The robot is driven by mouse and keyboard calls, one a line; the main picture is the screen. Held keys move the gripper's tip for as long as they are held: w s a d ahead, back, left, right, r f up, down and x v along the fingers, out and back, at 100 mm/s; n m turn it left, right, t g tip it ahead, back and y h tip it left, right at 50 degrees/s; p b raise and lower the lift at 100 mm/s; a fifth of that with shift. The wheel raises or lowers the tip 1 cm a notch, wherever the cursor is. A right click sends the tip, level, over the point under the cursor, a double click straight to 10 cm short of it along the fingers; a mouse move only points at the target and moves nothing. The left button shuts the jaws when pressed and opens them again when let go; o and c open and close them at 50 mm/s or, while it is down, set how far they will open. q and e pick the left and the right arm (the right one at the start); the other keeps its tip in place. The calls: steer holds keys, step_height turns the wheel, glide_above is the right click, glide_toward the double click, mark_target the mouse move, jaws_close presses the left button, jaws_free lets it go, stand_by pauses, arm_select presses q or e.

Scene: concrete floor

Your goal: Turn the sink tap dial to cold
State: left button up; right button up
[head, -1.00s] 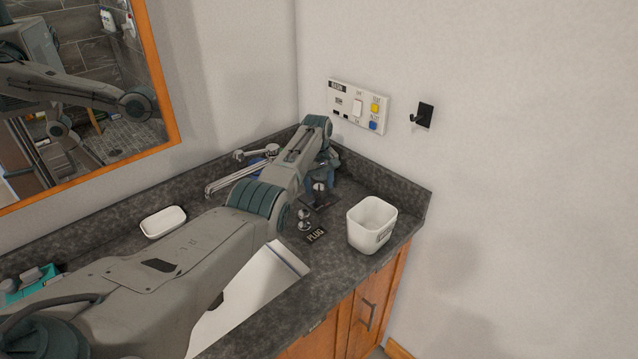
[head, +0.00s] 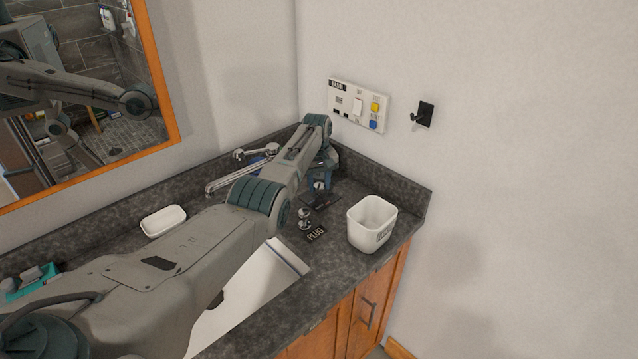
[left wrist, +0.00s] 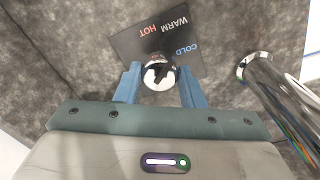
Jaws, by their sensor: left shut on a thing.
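The tap dial (left wrist: 159,75) is a round chrome knob with a dark pointer, seen between the two blue fingers of my left gripper (left wrist: 160,88) in the left wrist view. The gripper is shut on it. Behind the dial lies a dark label plate (left wrist: 137,42) with WARM, HOT in red and COLD in blue. In the head view my left gripper (head: 320,182) points down at the dial on the counter's far right. The chrome tap (head: 240,175) stands to its left, and shows at right in the left wrist view (left wrist: 280,95). My right gripper is not in view.
The white sink (head: 255,290) is partly hidden under my left arm. A small chrome knob (head: 304,222) with a PLUG label and a white cup (head: 370,225) stand right of it. A white soap dish (head: 163,221) lies left. A switch panel (head: 358,106) is on the wall.

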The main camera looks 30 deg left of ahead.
arm_select(q)
steer(key=m, duration=0.4)
steer(key=shift+m, duration=1.4)
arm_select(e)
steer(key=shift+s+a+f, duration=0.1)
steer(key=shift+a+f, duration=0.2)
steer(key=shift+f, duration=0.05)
arm_select(q)
steer(key=shift+b, duration=0.3)
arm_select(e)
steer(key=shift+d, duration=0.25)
arm_select(q)
steer(key=o, duration=1)
